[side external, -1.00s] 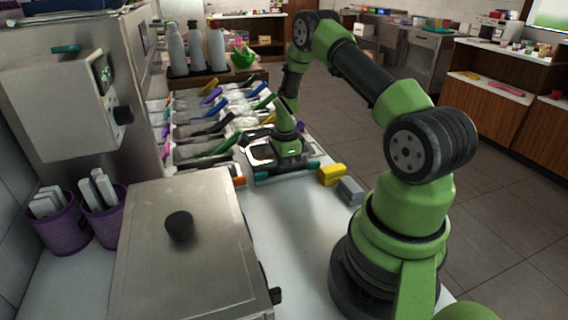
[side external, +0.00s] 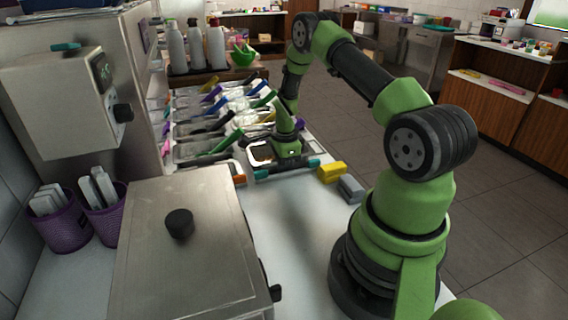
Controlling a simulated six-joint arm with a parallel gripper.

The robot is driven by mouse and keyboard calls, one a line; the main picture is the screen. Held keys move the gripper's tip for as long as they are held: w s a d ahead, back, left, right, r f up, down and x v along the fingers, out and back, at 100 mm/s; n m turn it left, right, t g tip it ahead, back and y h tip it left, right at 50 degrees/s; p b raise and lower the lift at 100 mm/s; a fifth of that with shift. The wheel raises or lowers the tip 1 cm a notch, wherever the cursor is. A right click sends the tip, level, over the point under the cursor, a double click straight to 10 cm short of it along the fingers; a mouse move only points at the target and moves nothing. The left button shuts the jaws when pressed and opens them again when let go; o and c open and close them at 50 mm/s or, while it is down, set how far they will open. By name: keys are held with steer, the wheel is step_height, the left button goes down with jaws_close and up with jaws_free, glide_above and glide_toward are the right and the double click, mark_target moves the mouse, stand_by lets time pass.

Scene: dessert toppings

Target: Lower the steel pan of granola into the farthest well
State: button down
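My green gripper (side external: 287,151) points down at the near right end of the rack of topping pans (side external: 246,166). A steel pan with a bright rim (side external: 256,161) is directly under and beside it, at or just above the level of the rack. The gripper's body covers much of this pan, so I cannot make out its contents or whether it is granola. The fingertips are too small and hidden to show their grip. The wells themselves are mostly covered by pans and coloured handles.
Several pans with coloured scoop handles (side external: 223,142) fill the rack behind. A yellow block (side external: 332,172) and a grey block (side external: 351,188) lie to the right. A steel lidded box (side external: 190,265) stands in front. Bottles (side external: 197,46) and a green bowl (side external: 243,55) are at the back.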

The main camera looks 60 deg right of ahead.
steer(key=shift+f, duration=1.7)
stand_by(0.5)
stand_by(0.5)
steer(key=c, duration=1.3)
jaws_free()
steer(key=shift+o, duration=0.2)
steer(key=shift+s+a, duration=0.1)
steer(key=shift+f, duration=0.1)
steer(key=shift+c, duration=1.4)
steer(key=shift+c, duration=0.2)
